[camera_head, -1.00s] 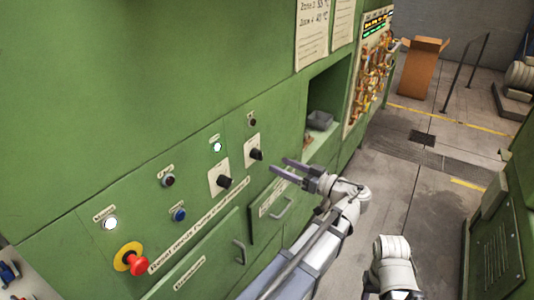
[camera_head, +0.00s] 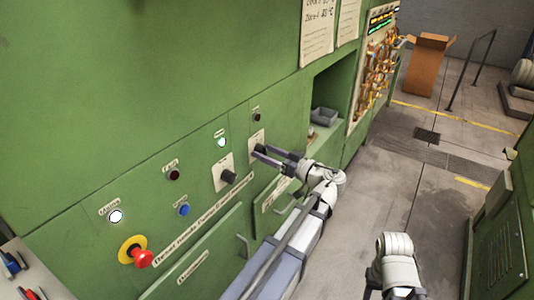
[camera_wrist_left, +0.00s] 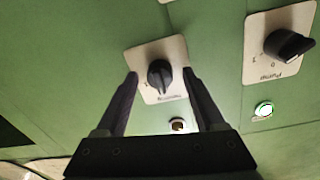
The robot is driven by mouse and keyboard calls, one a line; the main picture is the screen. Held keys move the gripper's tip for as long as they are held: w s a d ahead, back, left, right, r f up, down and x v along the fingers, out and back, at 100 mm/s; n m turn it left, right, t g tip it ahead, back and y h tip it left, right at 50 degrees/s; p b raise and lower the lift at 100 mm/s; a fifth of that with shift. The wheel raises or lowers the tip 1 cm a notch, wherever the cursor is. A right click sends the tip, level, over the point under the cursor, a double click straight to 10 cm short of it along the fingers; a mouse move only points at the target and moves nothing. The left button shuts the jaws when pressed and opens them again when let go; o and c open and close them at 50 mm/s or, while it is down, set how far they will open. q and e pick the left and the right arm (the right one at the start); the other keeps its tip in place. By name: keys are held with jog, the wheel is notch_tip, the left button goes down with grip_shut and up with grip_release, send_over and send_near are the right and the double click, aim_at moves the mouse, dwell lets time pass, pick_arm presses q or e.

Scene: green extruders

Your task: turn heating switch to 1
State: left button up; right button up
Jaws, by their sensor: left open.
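The heating switch is a black rotary knob (camera_wrist_left: 160,75) on a white plate, seen upside down in the left wrist view. Its grip bar stands near upright in that picture; I cannot read the number it points at. In the head view its plate (camera_head: 257,138) shows in part, and the knob is hidden behind my gripper. My left gripper (camera_head: 258,153) is open at the panel. In the left wrist view its two fingers (camera_wrist_left: 161,74) stand on either side of the knob, with visible gaps. Contact is not seen. My right gripper is out of view.
The pump switch (camera_head: 228,177) is beside it, with a lit green lamp (camera_head: 221,142) above. A dark button (camera_head: 174,175), blue button (camera_head: 184,210), white lamp (camera_head: 116,216) and red emergency button (camera_head: 143,258) lie left. Drawer handles (camera_head: 242,246) stick out below.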

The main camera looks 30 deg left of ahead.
pick_arm(q)
jog(key=shift+c, duration=0.3)
grip_shut()
jog(key=shift+m, duration=0.3)
jog(key=m, duration=0.5)
jog(key=shift+r+m+p, duration=0.1)
jog(key=shift+m+p, duration=0.25)
jog(key=shift+m, duration=0.05)
jog(key=m, duration=0.5)
dwell(0.5)
jog(key=shift+o, duration=0.3)
grip_release()
